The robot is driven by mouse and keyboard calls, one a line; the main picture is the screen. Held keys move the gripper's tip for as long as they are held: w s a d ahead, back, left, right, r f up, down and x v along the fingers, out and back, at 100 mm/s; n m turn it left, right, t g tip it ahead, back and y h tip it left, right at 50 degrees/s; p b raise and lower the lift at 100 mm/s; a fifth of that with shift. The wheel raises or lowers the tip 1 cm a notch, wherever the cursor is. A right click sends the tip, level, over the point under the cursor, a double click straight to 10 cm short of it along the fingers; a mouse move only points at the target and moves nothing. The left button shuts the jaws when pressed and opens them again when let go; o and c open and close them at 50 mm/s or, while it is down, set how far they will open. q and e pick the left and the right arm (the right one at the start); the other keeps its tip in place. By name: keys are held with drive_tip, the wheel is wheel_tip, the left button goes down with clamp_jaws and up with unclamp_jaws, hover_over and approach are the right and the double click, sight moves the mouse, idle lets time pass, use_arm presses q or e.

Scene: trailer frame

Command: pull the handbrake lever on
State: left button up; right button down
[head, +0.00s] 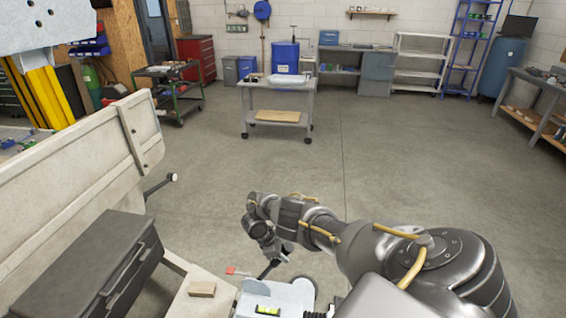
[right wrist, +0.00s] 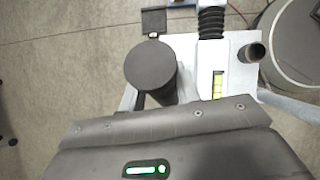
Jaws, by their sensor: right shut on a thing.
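The handbrake lever (head: 269,269) shows in the head view as a short dark rod rising from the pale drawbar (head: 285,297) at the bottom middle. My right gripper (head: 283,252) is at its upper end, shut on it; the fingers are small and partly hidden by the wrist. In the right wrist view a thick dark cylinder (right wrist: 150,68), seen nearly end-on, looks like the lever's grip. My left gripper is not in view.
A yellow-green level vial (head: 267,310) sits on the drawbar. A red-tipped part (head: 232,270), a wooden block (head: 202,289) and a dark box (head: 90,265) are to the left. A knob-ended rod (head: 160,185) juts from the trailer board (head: 75,175). Floor beyond is clear up to a cart (head: 276,115).

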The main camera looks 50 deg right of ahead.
drive_tip(key=c, duration=1)
unclamp_jaws()
drive_tip(key=shift+w, duration=0.15)
drive_tip(key=p+v, duration=0.4)
drive_tip(key=v, duration=0.7)
drive_tip(key=shift+a+f, duration=0.1)
